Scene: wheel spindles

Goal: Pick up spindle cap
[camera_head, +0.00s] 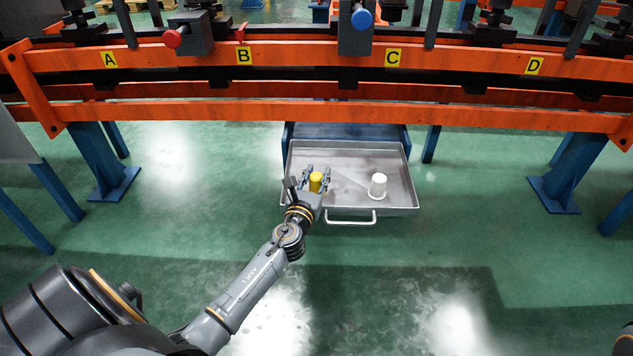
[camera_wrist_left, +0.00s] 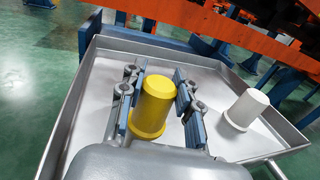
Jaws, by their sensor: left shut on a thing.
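A yellow spindle cap (camera_head: 316,182) stands upright in the left part of an open metal drawer tray (camera_head: 350,152). My left gripper (camera_head: 316,178) is over the tray with its fingers on either side of the yellow cap. In the left wrist view the yellow cap (camera_wrist_left: 154,103) sits between the two blue-padded fingers of my left gripper (camera_wrist_left: 158,102), which is shut on it. A white spindle cap (camera_head: 378,186) stands in the right part of the tray, apart from the gripper; it also shows in the left wrist view (camera_wrist_left: 243,108). My right gripper is not in view.
An orange rail (camera_head: 300,112) labelled A to D runs above and behind the tray. It carries a red knob (camera_head: 172,38) and a blue knob (camera_head: 362,18). The tray has raised walls and a front handle (camera_head: 350,221). Green floor in front is clear.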

